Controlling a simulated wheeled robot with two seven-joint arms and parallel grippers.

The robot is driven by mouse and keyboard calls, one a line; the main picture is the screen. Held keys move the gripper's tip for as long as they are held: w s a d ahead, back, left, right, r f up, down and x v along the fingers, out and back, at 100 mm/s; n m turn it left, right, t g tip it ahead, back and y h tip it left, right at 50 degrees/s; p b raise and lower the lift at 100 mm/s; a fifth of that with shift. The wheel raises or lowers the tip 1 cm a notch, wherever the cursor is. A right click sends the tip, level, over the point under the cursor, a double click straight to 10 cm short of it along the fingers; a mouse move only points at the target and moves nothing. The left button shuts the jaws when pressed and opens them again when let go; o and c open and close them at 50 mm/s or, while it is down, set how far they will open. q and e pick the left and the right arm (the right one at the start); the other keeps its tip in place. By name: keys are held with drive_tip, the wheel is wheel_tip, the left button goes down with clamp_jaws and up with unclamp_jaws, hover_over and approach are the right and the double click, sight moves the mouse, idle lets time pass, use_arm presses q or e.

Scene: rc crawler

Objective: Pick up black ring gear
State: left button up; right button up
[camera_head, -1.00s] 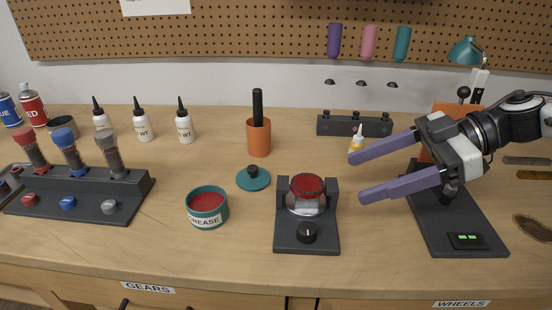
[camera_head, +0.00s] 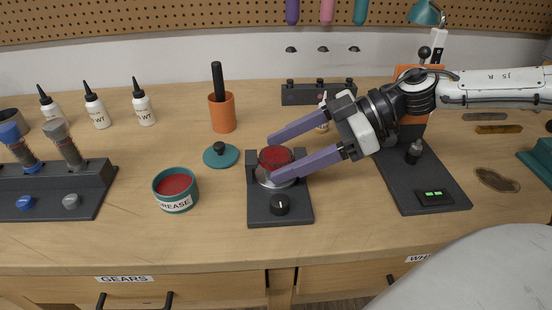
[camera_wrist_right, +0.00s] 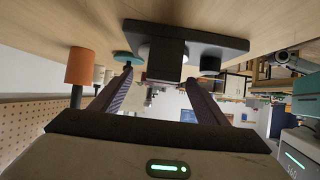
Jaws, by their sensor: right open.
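A small black stand (camera_head: 263,209) with a knob holds a round red-topped piece (camera_head: 277,157) with a dark rim on a silver base. I cannot tell for sure whether this rim is the black ring gear; no other black ring stands out. My right gripper (camera_head: 270,159) has purple fingers, is open, and reaches in from the right. In the head view its fingers lie on the far and near sides of the red-topped piece; contact cannot be told. In the right wrist view, the black stand (camera_wrist_right: 218,42) appears inverted beyond the open fingers. My left gripper is not in view.
A grease tin (camera_head: 175,190), a teal lid (camera_head: 221,155) and an orange cup (camera_head: 222,113) stand left of the stand. A black block (camera_head: 300,95) is behind it. A black plate (camera_head: 425,183) with green lights lies right. The front bench strip is clear.

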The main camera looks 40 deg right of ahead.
drive_tip(key=c, duration=1.2)
drive_tip(key=shift+r, duration=0.1)
